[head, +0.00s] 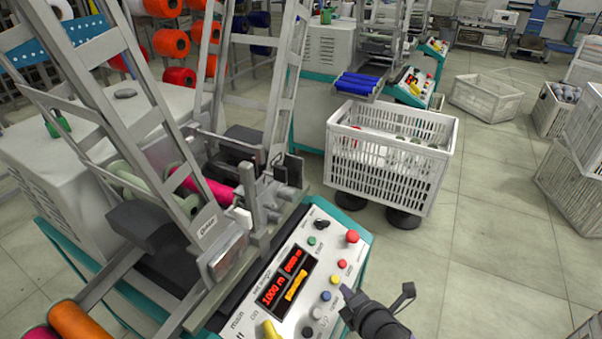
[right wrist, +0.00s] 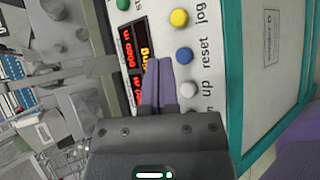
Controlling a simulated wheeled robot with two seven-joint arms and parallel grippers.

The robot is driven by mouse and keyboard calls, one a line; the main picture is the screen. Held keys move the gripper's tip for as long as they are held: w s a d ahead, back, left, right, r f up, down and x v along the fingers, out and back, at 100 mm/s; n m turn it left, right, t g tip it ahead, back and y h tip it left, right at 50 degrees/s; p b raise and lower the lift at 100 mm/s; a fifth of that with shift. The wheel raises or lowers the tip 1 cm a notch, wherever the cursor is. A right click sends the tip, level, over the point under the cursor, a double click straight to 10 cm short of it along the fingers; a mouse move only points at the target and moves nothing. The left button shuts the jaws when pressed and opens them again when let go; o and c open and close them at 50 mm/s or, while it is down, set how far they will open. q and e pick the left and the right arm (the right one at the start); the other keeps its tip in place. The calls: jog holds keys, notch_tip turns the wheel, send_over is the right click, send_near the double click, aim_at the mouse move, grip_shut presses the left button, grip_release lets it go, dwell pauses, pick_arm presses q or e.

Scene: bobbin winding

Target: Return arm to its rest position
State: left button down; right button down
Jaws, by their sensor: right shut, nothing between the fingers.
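My right gripper (head: 347,298) is at the lower right edge of the winding machine's control panel (head: 325,262) in the head view. In the right wrist view its two purple fingers (right wrist: 158,75) are together and empty, in front of the panel between the lit red display (right wrist: 127,48) and the blue reset button (right wrist: 184,54). I cannot tell whether the fingertips touch the panel. The yellow jog button (right wrist: 180,17) and a white button (right wrist: 188,90) are beside them. The machine holds a pink bobbin (head: 203,186). My left gripper is not in view.
More white crates (head: 486,97) are on the floor at the right. A second winding machine with blue rollers (head: 360,83) is behind. The floor (head: 500,220) right of the panel is clear.

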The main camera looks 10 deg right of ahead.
jog(key=s+d+f+m+g+h, duration=0.1)
jog(key=s+d+f+m+g, duration=0.2)
jog(key=s+f+m, duration=0.45)
jog(key=s+d+f+m+g+h, duration=0.2)
jog(key=s+d+f+m+g, duration=0.15)
jog(key=s+f, duration=0.6)
jog(key=s+f+m+g, duration=0.1)
jog(key=s+m+g, duration=0.2)
jog(key=s, duration=1.1)
jog(key=s+f+m+g, duration=0.2)
jog(key=s+m, duration=0.6)
jog(key=s, duration=0.6)
jog(key=shift+s+d+f+g+h+p, duration=0.25)
jog(key=shift+d+g+h+p, duration=0.05)
jog(key=shift+d+g+h, duration=0.15)
